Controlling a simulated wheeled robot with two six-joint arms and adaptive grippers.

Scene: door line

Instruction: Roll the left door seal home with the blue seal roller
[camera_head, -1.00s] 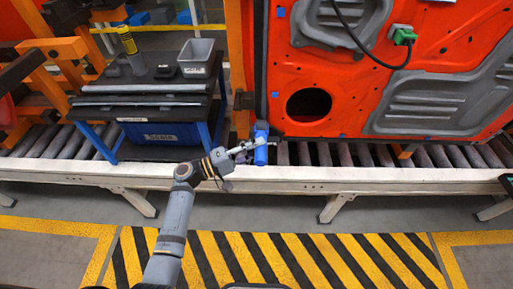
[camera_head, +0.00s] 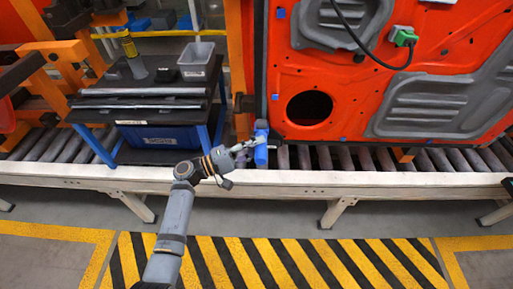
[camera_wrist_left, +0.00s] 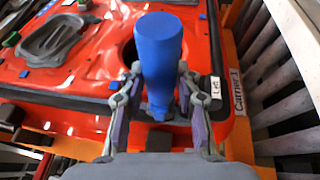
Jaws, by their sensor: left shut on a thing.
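The blue seal roller (camera_head: 261,156) is held upright at the lower left corner of the orange-red door (camera_head: 430,55). My left gripper (camera_head: 254,144) is shut on the roller. In the left wrist view the roller (camera_wrist_left: 158,50) stands between the two fingers of my gripper (camera_wrist_left: 160,98), its lower end partly hidden by them. A dark strip, seemingly the left door seal (camera_head: 262,60), runs up the door's left edge. I cannot tell whether the roller touches it. My right gripper is not in view.
A roller conveyor (camera_head: 340,180) with a pale front rail runs below the door. To the left stands a dark cart (camera_head: 150,78) with long strips, a grey bin (camera_head: 196,62) and a blue crate (camera_head: 160,136). The striped floor (camera_head: 290,262) in front is clear.

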